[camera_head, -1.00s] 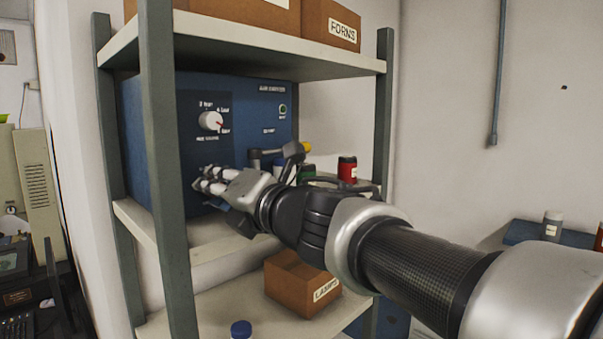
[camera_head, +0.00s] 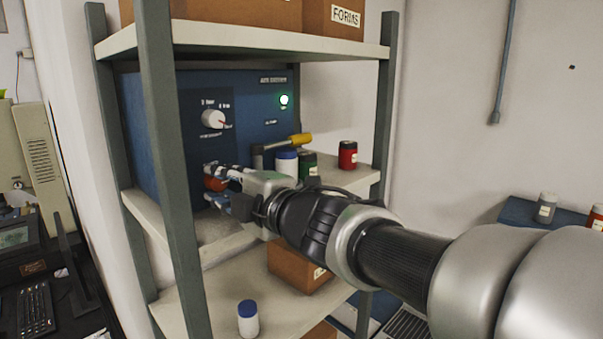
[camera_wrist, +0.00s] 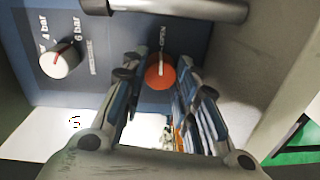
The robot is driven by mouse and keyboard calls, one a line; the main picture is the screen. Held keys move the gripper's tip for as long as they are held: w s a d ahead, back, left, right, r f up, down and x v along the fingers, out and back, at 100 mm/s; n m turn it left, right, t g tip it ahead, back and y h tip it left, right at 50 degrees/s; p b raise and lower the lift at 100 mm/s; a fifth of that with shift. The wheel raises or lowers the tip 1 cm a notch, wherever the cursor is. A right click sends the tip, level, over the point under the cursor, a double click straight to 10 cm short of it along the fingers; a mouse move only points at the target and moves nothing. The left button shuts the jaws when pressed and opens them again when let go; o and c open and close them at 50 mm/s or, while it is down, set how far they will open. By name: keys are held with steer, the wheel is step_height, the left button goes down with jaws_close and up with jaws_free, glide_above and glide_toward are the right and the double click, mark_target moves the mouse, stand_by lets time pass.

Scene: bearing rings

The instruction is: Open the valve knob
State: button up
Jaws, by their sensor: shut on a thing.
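The orange-red valve knob (camera_wrist: 157,78) is on the blue panel (camera_wrist: 105,60). In the wrist view its pale mark points up toward lettering that seems to read OPEN. The knob also shows in the head view (camera_head: 215,185), low on the panel and partly covered by my fingers. My gripper (camera_head: 211,183) has its fingers on either side of the knob and is shut on it. In the wrist view my gripper (camera_wrist: 160,70) has one finger left and one right of the knob.
A grey shelf post (camera_head: 160,150) stands in front of the panel.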

steer(key=shift+m, duration=0.5)
steer(key=o, duration=1.1)
steer(key=shift+d, duration=0.1)
steer(key=v, duration=1.1)
steer(key=shift+s+d, duration=0.25)
steer(key=shift+d, duration=0.05)
